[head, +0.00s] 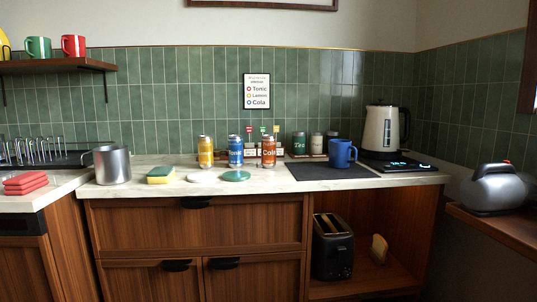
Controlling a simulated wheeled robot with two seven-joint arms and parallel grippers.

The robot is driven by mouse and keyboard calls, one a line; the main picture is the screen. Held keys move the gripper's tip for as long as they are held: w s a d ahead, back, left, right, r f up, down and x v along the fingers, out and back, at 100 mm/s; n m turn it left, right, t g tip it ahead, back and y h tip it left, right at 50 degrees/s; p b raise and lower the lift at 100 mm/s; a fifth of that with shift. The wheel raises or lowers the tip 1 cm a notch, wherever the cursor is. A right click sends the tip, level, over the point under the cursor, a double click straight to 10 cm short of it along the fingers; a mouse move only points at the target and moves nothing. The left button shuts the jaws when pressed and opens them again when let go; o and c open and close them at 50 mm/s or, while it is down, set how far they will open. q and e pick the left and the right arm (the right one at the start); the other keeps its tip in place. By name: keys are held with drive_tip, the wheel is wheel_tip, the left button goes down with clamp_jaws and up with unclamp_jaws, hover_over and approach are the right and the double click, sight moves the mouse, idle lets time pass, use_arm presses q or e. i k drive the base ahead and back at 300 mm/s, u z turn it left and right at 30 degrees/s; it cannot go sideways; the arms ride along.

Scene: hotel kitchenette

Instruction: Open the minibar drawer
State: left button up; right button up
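A wide wooden drawer front (140,226) sits under the countertop, left of the open shelf compartment. It has a black cup handle (196,202) at its top edge, and the front looks flush with the cabinet, so the drawer looks shut. Below it are two wooden fronts with black handles, left (176,265) and right (224,263). No label marks which front is the minibar drawer. Neither of my grippers shows in the head view.
The countertop (140,191) holds soda cans, a steel pot (111,165), a sponge (160,174), a blue mug (342,153) and a kettle (385,129). A toaster (332,247) stands in the open compartment. A silver appliance (492,190) stands right. Nothing visible blocks the drawer front.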

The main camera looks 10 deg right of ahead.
sight(173, 227)
drive_tip(key=u, duration=2.05)
drive_tip(key=i, duration=1.25)
drive_tip(key=z, duration=2.1)
